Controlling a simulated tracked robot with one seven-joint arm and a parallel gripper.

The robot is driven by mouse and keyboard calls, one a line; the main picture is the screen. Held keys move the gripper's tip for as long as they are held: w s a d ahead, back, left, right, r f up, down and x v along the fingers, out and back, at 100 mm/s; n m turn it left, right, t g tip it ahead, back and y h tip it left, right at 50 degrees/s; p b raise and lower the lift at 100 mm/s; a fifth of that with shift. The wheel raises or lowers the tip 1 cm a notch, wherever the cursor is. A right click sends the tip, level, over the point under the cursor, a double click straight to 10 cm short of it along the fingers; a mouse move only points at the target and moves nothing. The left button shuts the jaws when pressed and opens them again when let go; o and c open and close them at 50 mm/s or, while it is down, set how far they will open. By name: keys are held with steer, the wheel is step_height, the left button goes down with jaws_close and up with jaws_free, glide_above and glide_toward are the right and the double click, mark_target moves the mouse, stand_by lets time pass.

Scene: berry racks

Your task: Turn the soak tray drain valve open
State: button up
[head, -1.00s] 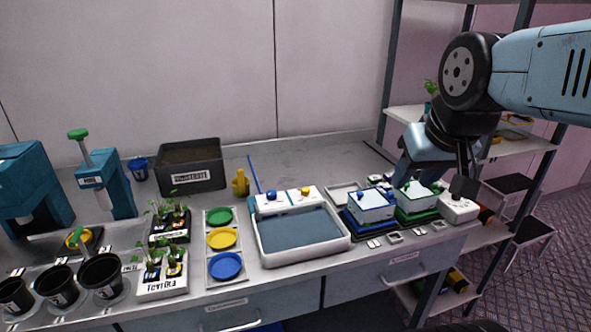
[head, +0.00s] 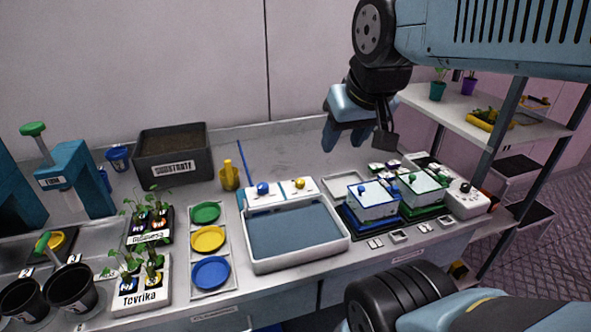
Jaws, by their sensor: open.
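The soak tray (head: 346,243) is a white-rimmed rectangular basin with blue-grey content, at the middle of the bench's front edge. Behind it stands a white block with a blue knob (head: 263,188) at left and a yellow knob (head: 299,183) at right. I cannot tell which knob is the drain valve. My gripper (head: 344,140) points down, open and empty, with its blue fingers apart. In the picture it lies above and right of the knobs, clear of them. Neither knob is hidden.
Blue and green lidded boxes (head: 372,205) and a white dial box (head: 467,198) stand right of the tray. A yellow bottle (head: 229,175), coloured dishes (head: 208,239) and a substrate bin (head: 172,150) are at left. Bench behind the knobs is mostly clear.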

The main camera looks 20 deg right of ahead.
steer(key=m+g+y, duration=0.3)
steer(key=m+g, duration=0.6)
glide_above(300, 181)
steer(key=w+d, duration=0.4)
step_height(300, 181, down, 10)
steer(key=x, duration=1.3)
steer(key=shift+w+a, duration=0.15)
steer(key=shift+r, duration=0.1)
